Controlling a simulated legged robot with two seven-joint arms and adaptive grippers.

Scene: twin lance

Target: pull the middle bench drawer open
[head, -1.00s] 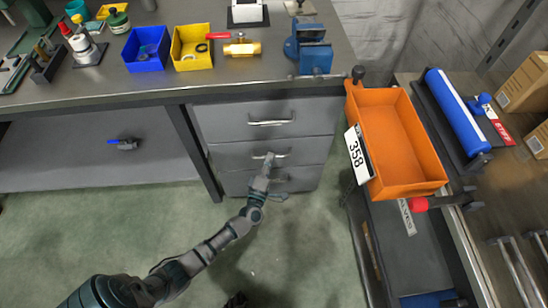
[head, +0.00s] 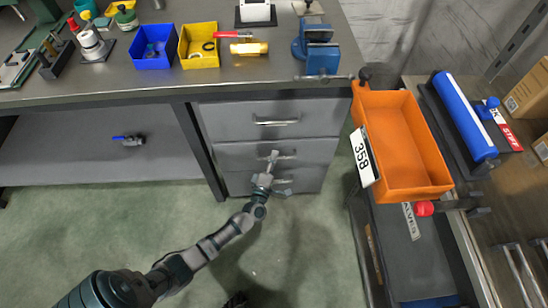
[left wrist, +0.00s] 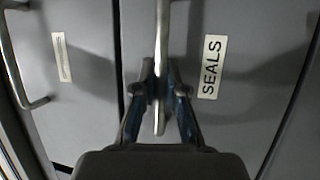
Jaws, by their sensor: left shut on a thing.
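The middle bench drawer (head: 236,157) is a grey front between the top and bottom drawers under the bench. It looks flush with them. Its metal bar handle (head: 286,156) runs across the front. My left gripper (head: 271,168) is at this handle, with the arm reaching up from the lower left. In the left wrist view the drawer front (left wrist: 225,115) carries a "SEALS" label (left wrist: 212,66). There the handle (left wrist: 162,35) stands between the fingers of my left gripper (left wrist: 161,92), which is shut on it. My right gripper is not in view.
Top (head: 225,118) and bottom (head: 238,184) drawers flank the middle one. A bench leg (head: 200,150) stands left of them. A cart with an orange bin (head: 405,145) stands close on the right. Green floor (head: 300,245) in front is mostly clear.

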